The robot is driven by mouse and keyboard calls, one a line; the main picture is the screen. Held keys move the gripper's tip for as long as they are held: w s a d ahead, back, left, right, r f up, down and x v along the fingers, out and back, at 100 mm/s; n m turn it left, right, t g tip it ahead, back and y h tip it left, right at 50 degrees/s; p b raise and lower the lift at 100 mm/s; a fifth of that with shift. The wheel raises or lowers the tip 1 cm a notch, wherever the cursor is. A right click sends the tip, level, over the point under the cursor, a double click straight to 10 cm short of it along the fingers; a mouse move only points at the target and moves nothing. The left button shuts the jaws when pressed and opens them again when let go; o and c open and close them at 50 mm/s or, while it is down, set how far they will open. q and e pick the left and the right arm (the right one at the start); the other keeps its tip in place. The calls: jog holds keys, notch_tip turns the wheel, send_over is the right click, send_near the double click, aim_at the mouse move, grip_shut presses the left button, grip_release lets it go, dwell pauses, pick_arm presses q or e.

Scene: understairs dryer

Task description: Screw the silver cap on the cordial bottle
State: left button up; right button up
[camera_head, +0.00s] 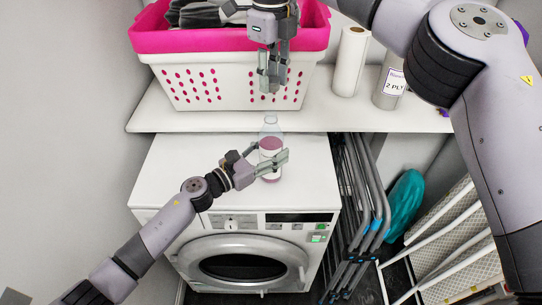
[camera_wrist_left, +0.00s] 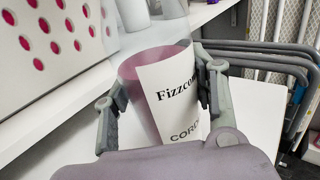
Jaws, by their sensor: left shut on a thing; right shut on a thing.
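The cordial bottle (camera_head: 270,143) stands upright on top of the white dryer, with a clear upper part and pink contents below. My left gripper (camera_head: 271,158) is shut around its body. In the left wrist view the bottle (camera_wrist_left: 178,88) sits between both fingers, its white label reading "Fizzco…" and "CORD…". My right gripper (camera_head: 273,76) points down in front of the laundry basket, above the bottle and apart from it. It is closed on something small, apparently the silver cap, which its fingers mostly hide. No cap can be made out on the bottle's neck.
The white dryer (camera_head: 180,170) has free room on top around the bottle. A shelf (camera_head: 215,122) behind it carries a pink-rimmed laundry basket (camera_head: 190,85), a paper roll (camera_head: 350,62) and a grey container (camera_head: 392,85). Folded metal racks (camera_head: 360,200) stand to the right.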

aim_at(271, 112)
jog(key=shift+f, duration=2.45)
jog(key=shift+f, duration=0.9)
jog(key=shift+f, duration=0.55)
